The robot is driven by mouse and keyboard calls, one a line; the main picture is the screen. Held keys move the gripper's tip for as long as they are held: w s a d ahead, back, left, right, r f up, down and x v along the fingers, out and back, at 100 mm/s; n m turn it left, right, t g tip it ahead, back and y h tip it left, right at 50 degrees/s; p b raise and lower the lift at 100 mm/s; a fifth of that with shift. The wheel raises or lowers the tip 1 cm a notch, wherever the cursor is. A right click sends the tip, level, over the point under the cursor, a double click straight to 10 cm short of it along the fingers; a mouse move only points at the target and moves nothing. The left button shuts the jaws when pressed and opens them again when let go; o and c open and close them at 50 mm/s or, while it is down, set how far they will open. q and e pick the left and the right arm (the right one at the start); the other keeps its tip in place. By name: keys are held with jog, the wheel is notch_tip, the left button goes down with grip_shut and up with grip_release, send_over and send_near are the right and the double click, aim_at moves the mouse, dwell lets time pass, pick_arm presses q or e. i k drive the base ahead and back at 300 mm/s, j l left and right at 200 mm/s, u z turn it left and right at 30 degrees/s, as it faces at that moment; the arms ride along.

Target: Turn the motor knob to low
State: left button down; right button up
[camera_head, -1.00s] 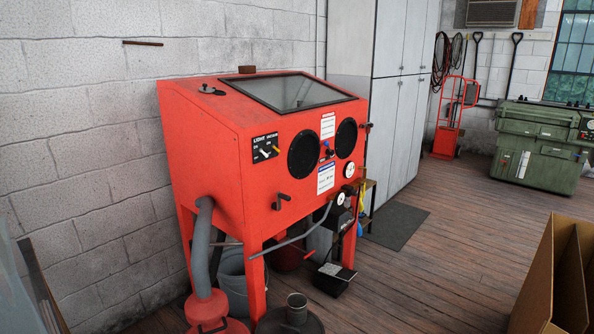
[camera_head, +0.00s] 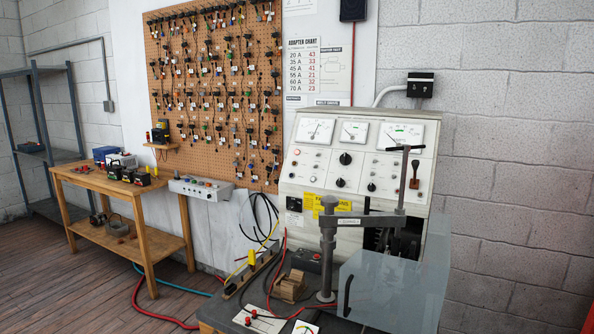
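A white test bench (camera_head: 430,150) with a sloped front panel stands against the wall, right of centre in the head view. Its panel carries three dial gauges across the top. Below them are black round knobs: a larger upper one (camera_head: 345,158), a lower one (camera_head: 340,182) and a smaller one (camera_head: 371,187) to the right. Neither gripper is in view.
A clamp post (camera_head: 328,250) and a clear guard (camera_head: 388,290) stand in front of the panel. A wooden table (camera_head: 150,240) with batteries is at the left. A pegboard (camera_head: 215,90) of adapters hangs behind. Hoses (camera_head: 150,310) lie on the floor. Wooden floor at lower left is open.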

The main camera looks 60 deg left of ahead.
aim_at(340, 183)
jog(key=u, duration=1.75)
jog(key=i+j, duration=0.15)
jog(key=j, duration=0.15)
jog(key=i+j, duration=0.15)
jog(key=j, duration=0.2)
jog(key=i+j+z, duration=0.15)
jog(key=j+z, duration=0.15)
jog(key=i+j+z, duration=0.1)
jog(key=j+z, duration=0.2)
jog(key=j, duration=0.25)
jog(key=i+j+z, duration=0.1)
jog(key=j+z, duration=0.2)
jog(key=j, duration=0.15)
